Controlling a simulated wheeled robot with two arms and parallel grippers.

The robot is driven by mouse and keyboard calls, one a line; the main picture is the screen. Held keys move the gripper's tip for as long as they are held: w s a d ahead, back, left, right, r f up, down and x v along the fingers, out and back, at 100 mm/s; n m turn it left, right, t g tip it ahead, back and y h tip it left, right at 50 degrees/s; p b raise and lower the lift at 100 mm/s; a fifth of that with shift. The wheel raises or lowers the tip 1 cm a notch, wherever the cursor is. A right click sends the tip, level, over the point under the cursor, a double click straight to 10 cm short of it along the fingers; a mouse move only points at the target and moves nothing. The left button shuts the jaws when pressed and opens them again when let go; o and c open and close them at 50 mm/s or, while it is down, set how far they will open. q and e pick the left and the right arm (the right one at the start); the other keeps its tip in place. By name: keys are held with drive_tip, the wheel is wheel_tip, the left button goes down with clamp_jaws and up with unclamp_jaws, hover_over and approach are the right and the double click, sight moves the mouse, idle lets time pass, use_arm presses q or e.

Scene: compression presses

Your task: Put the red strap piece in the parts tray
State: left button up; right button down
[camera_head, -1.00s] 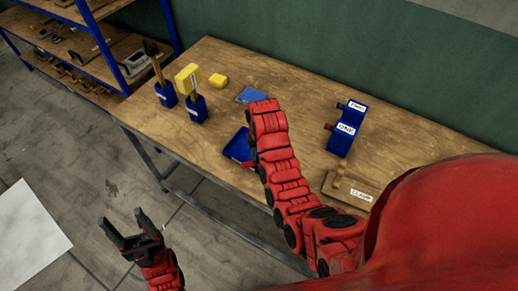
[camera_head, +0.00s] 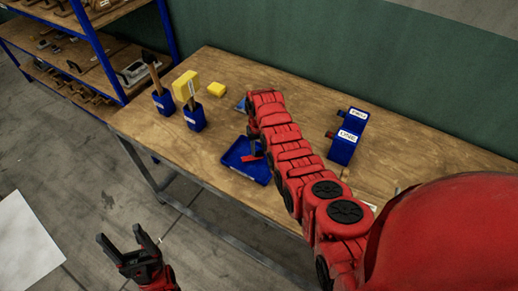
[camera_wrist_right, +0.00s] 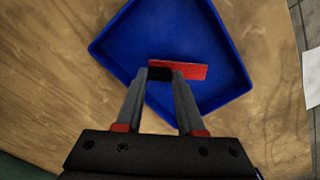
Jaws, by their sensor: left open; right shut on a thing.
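The red strap piece (camera_wrist_right: 185,69) is a flat red bar in the right wrist view. My right gripper (camera_wrist_right: 162,76) is shut on it near its left part and holds it over the blue parts tray (camera_wrist_right: 130,45). I cannot tell whether the strap touches the tray floor. In the head view the tray (camera_head: 234,160) lies near the table's front edge, partly covered by my right arm; a bit of red shows over it. My left gripper (camera_head: 129,240) is open and empty, off the table at the lower left.
A blue labelled fixture (camera_head: 344,143) stands at the right. A blue-framed shelf (camera_head: 90,45) is at the upper left.

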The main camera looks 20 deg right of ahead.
drive_tip(key=shift+s+f, duration=0.1)
drive_tip(key=shift+f, duration=0.45)
drive_tip(key=shift+f, duration=0.1)
drive_tip(key=shift+f, duration=0.1)
drive_tip(key=c, duration=0.5)
unclamp_jaws()
